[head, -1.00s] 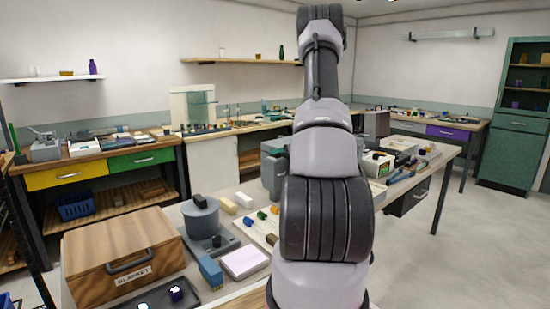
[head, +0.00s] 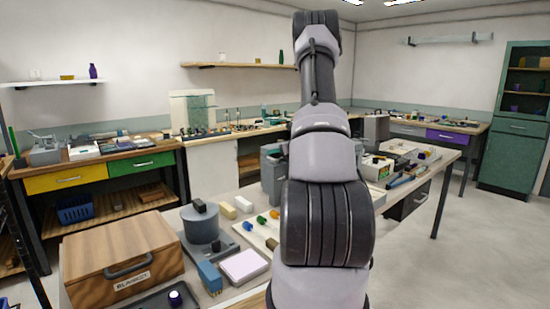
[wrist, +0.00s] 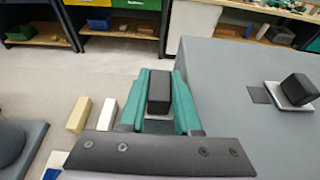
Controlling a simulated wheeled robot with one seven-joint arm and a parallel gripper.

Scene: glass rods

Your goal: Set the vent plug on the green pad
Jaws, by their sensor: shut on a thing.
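In the wrist view my gripper (wrist: 160,86) has teal fingers closed on the sides of a dark block (wrist: 159,98), which I take to be the vent plug. The block is held between the fingertips, above the bench and left of a large grey box top. I cannot make out a green pad in either view. In the head view my arm hides the gripper and the held piece.
The grey box top (wrist: 230,65) bears a dark square patch (wrist: 258,95) and a black block (wrist: 297,88) on a pale plate. A cream block (wrist: 79,114) and a white block (wrist: 107,114) lie at left. A wooden box (head: 120,258) and pink-topped pad (head: 244,265) occupy the near bench.

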